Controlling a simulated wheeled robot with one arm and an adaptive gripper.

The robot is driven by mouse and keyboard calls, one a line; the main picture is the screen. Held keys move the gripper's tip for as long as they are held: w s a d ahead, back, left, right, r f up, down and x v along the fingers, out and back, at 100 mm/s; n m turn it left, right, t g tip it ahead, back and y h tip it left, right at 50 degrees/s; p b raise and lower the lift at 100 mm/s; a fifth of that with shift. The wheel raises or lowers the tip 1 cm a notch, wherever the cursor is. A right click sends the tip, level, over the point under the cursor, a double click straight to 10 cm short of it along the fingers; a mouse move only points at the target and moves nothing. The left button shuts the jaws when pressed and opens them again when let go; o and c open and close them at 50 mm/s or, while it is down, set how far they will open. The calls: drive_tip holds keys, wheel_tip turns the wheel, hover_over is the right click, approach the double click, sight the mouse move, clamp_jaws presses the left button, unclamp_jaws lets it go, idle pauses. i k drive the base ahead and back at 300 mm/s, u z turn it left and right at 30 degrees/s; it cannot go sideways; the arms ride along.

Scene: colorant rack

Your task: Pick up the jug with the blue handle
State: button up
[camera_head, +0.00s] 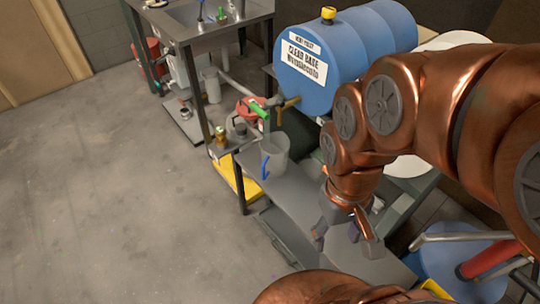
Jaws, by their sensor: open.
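The jug (277,152) is a translucent grey, open-topped vessel with a blue handle (265,167) on its left side facing the camera. It stands upright at the far end of a low grey bench (292,192). My gripper (345,243) points down over the near part of the bench, to the right of and nearer than the jug. Its fingers are spread and nothing shows between them. It is apart from the jug. The gripper and arm hide part of the bench's right side.
A blue drum (345,50) lies on its side behind the jug, with a brass tap (287,104). A green-handled item (258,108) and a small brass-coloured container (220,137) are near the jug. A steel sink table (205,30) stands behind. Open floor (110,190) lies left.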

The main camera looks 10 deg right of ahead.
sight(274, 147)
drive_tip(key=u, duration=0.5)
drive_tip(key=k, duration=0.55)
drive_tip(key=u, duration=1.25)
drive_tip(key=i, duration=2.45)
drive_tip(key=z, duration=1.45)
drive_tip(key=i, duration=0.95)
drive_tip(key=z, duration=0.9)
